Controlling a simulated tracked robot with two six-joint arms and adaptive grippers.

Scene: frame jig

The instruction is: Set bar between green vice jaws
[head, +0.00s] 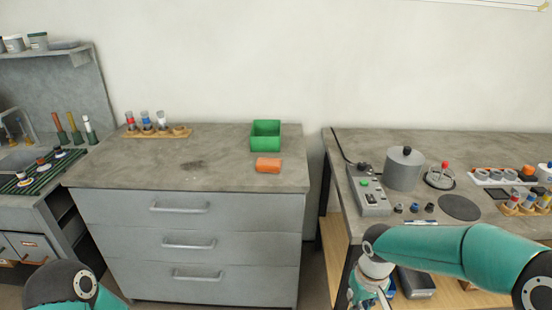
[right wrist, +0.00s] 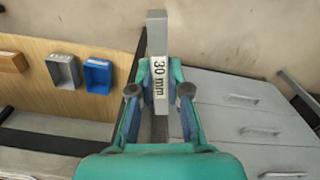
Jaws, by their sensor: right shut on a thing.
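A grey rectangular bar with a white "30 mm" label (right wrist: 157,35) stands lengthwise between the fingers of my right gripper (right wrist: 160,84) in the right wrist view. The fingers are shut on it, and the bar sticks out past the fingertips. In the head view my right gripper (head: 370,292) is at the bottom, in front of the right bench, partly cut off by the frame edge; the bar cannot be made out clearly there. My left arm shows only at the bottom left, with its gripper out of view.
The right bench (head: 345,150) holds a control box (head: 368,190), a grey pot (head: 404,172) and small parts. The cabinet top's middle is clear.

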